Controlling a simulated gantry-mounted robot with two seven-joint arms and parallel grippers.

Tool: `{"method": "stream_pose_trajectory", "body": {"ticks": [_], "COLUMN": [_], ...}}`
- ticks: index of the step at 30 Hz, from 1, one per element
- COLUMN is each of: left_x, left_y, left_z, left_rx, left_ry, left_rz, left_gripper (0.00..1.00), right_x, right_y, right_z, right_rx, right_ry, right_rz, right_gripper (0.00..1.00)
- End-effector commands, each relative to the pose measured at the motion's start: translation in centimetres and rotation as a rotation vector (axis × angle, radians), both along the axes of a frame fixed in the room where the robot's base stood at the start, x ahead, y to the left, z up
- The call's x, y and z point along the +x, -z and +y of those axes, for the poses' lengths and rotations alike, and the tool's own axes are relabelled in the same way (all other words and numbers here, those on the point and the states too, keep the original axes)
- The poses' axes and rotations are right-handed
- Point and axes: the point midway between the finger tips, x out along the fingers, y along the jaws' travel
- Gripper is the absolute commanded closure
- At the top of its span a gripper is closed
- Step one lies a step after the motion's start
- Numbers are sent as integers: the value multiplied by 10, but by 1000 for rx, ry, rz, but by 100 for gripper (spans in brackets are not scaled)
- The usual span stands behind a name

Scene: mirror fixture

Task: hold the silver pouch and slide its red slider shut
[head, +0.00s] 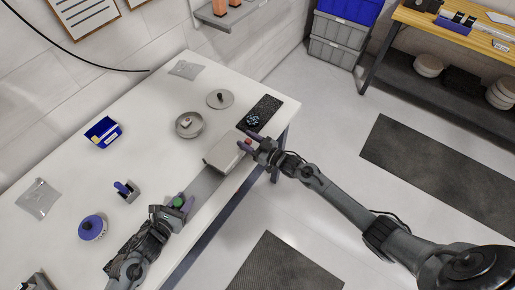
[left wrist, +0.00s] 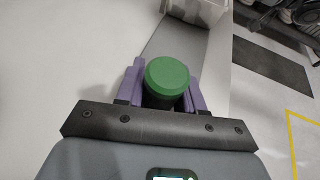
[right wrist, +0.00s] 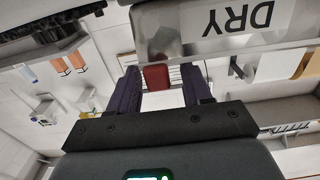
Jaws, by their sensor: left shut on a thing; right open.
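The silver pouch (head: 222,152) lies near the table's front edge in the head view. In the right wrist view its silver body (right wrist: 190,42) carries a "DRY" label. The red slider (right wrist: 157,77) is at the pouch's edge; it also shows in the head view (head: 248,141). My right gripper (head: 246,144) is open, with its purple fingers on either side of the slider; contact cannot be told. My left gripper (head: 179,203) is shut on a round green-topped knob (left wrist: 167,76), apart from the pouch.
A grey strip (head: 207,182) runs between the green knob and the pouch. A blue box (head: 103,132) and a blue-lidded jar (head: 92,228) stand to the left.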

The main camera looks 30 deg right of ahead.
Motion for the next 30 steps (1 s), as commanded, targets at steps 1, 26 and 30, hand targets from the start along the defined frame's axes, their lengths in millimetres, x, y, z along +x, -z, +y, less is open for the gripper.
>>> {"method": "stream_pose_trajectory", "body": {"ticks": [1,26,30], "left_x": [1,0,0], "left_y": [0,0,0], "left_z": [1,0,0], "left_rx": [0,-1,0], "left_ry": [-2,-1,-1], "left_rz": [-1,-1,0], "left_gripper": [100,100,100], "right_x": [-8,-97,-97], "right_y": [1,0,0], "right_z": [-3,-40,-40], "right_rx": [-2,-2,-2], "right_ry": [0,1,1], "right_rz": [2,-1,-1], "right_gripper": [51,51,51]}}
